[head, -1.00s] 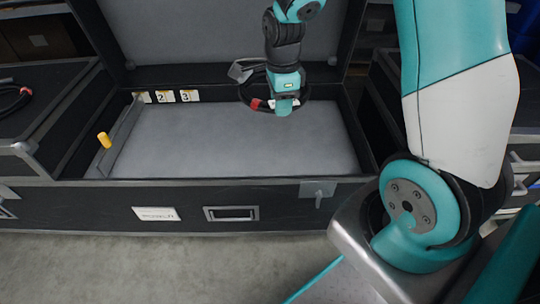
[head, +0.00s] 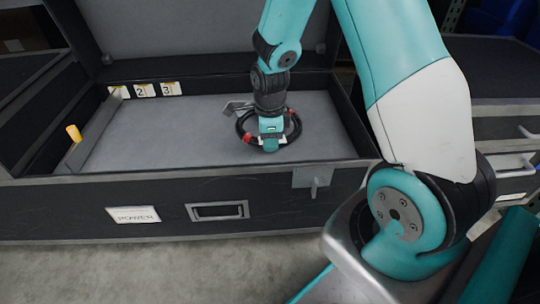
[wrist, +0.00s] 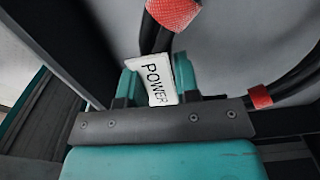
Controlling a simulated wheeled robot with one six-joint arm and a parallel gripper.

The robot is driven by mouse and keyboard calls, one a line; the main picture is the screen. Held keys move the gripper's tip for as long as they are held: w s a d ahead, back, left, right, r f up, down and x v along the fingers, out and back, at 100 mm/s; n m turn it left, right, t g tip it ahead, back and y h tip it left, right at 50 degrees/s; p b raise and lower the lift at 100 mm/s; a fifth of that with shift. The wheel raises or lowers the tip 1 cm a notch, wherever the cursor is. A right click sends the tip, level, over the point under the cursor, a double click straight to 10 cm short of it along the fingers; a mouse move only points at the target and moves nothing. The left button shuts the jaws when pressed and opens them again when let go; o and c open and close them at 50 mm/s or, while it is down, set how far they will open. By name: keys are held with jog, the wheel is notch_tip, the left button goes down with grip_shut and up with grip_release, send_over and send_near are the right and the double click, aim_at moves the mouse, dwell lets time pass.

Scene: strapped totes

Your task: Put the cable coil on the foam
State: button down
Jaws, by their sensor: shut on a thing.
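The black cable coil (head: 241,125) with red ties shows around my gripper (head: 270,146) in the head view, over the right part of the grey foam (head: 160,138) in the open case. In the wrist view my gripper (wrist: 157,82) is shut on the coil's white tag, marked POWER (wrist: 158,84). Black cable with a red tie (wrist: 174,12) runs up from the tag. The coil looks low over the foam; I cannot tell whether it touches. My wrist hides part of the coil.
The case has a front wall (head: 90,205) with a POWER label (head: 133,214), a latch and a recessed handle. Number cards (head: 144,90) stand at the back left. The left and middle foam is clear.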

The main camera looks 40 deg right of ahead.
aim_at(270, 159)
jog(key=shift+f+b, duration=0.9)
jog(key=shift+f, duration=1.2)
jog(key=shift+f, duration=0.15)
jog(key=c, duration=0.9)
grip_release()
jog(key=shift+o, duration=0.2)
